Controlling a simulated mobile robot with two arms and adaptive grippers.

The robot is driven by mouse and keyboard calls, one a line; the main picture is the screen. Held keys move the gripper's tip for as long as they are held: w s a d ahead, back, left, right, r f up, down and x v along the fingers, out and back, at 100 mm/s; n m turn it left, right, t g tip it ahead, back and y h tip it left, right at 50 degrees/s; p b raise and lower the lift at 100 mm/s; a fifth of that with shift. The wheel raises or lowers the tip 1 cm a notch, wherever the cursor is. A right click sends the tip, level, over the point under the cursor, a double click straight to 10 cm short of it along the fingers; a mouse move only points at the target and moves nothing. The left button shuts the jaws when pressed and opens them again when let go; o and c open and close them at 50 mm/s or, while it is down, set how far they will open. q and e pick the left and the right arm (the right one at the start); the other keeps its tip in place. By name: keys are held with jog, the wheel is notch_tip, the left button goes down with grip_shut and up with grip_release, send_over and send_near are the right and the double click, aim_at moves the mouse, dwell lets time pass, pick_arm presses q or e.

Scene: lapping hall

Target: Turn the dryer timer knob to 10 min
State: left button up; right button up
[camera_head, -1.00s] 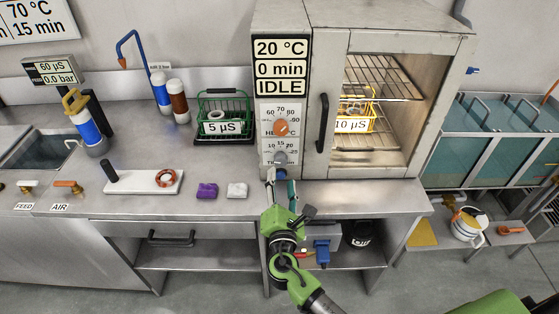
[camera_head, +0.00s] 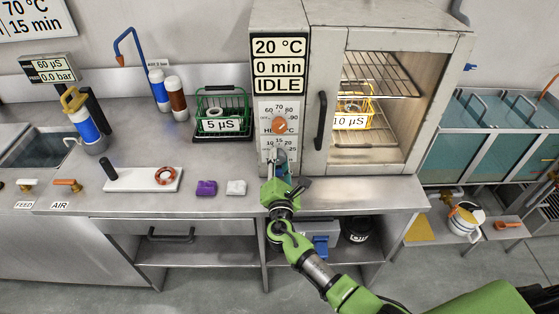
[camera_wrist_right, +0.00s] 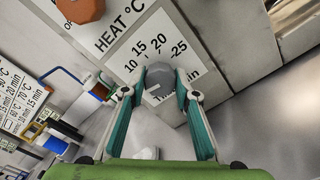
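The dryer (camera_head: 415,20) has a display reading 20 °C, 0 min, IDLE (camera_head: 279,66). Below it is the orange heat knob (camera_head: 279,125), then the timer dial. The grey timer knob (camera_wrist_right: 158,82) shows in the right wrist view, with the marks 10, 15, 20 and 25 visible around it. My right gripper (camera_wrist_right: 161,84) has its two fingers on either side of this knob, tips very close to it; contact is not clear. In the head view my right gripper (camera_head: 279,160) covers most of the timer knob. My left gripper is not in view.
A black handle (camera_head: 321,121) stands just right of the dials. A green 5 µS basket (camera_head: 222,124) stands left on the bench. Purple (camera_head: 206,188) and white (camera_head: 236,187) pieces lie in front.

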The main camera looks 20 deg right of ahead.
jog(key=shift+f+m+b, duration=0.2)
jog(key=shift+m+b, duration=0.2)
jog(key=shift+b, duration=0.3)
jog(key=m+b, duration=0.3)
jog(key=b, duration=0.1)
jog(key=shift+m, duration=0.3)
jog(key=shift+r+m+b, duration=0.1)
jog(key=shift+m+b, duration=1.6)
jog(key=shift+b, duration=0.15)
jog(key=o, duration=1.1)
jog(key=shift+r, duration=0.1)
